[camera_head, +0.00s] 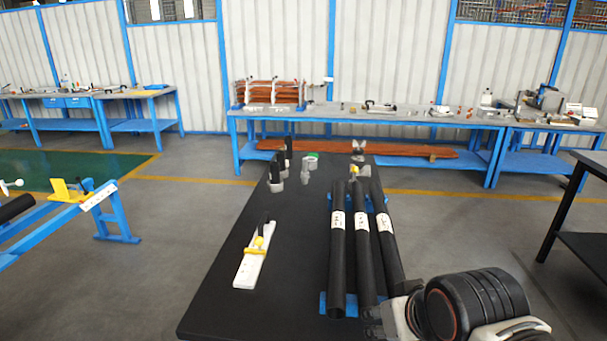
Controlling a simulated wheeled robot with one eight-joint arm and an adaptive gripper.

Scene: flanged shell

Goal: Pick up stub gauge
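No item is clearly labelled as the stub gauge, and I cannot tell for certain which one it is. Candidates on the black table are several small grey pieces with upright black handles (276,180) at the far left, and a small grey upright piece (305,172) beside them. A white flat bar with a yellow clamp and black handle (251,264) lies nearer, left of centre. My arm reaches in at the lower right. My gripper (385,318) seems to be the grey and dark part beside the near pipe ends; its fingers are not clear. I see nothing held in it.
Three long black pipes with white labels (338,240) lie on blue supports (338,304) at the table's right. A green-topped piece (312,156) and a grey bracket (358,148) stand at the far end. The black table (220,310) is bare at near left.

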